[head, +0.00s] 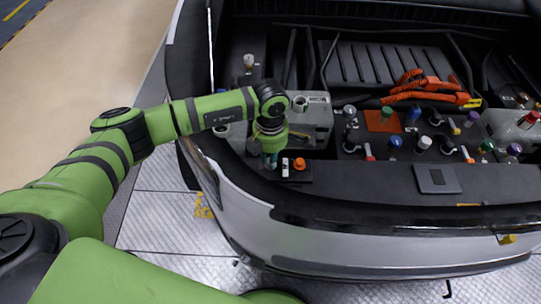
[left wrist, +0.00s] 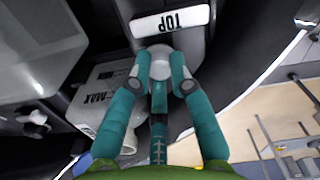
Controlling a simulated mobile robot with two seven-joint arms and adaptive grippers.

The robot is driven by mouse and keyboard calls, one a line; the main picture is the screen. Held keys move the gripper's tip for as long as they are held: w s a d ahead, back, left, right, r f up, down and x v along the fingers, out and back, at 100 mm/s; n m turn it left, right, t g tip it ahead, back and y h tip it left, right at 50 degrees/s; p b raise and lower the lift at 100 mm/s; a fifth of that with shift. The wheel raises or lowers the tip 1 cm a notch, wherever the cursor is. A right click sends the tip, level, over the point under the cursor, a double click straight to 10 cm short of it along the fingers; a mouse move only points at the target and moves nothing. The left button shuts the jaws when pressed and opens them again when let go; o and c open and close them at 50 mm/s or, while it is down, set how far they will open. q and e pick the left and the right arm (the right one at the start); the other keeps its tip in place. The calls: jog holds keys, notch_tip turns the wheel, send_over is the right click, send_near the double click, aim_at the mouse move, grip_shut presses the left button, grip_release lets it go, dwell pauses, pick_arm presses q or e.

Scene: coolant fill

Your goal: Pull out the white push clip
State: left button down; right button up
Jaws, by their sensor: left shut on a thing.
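The white push clip (left wrist: 160,62) shows in the left wrist view as a pale round head between the fingertips, just below a white label reading TOP (left wrist: 170,20). My left gripper (left wrist: 159,68) has its teal fingers shut on it from both sides. The clip's lower part is hidden, and I cannot tell whether it is still seated. In the head view my left gripper (head: 270,160) points down at the front of the engine bay, beside a pale tank (head: 312,120). The clip cannot be made out there. My right gripper is not in view.
A small block with an orange button (head: 300,163) stands close right of the gripper. Several coloured caps, including a blue one (head: 396,142), and orange cables (head: 420,88) fill the bay to the right. The car's front bumper (head: 380,240) runs along the near side.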

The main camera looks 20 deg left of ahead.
pick_arm(q)
jog(key=shift+r, duration=0.3)
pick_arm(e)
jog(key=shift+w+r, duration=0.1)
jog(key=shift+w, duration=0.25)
pick_arm(q)
jog(key=shift+r+p, duration=1.2)
jog(key=shift+r, duration=0.9)
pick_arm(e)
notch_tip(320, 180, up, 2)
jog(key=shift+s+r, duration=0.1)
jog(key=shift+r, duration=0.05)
pick_arm(q)
jog(key=shift+f, duration=0.1)
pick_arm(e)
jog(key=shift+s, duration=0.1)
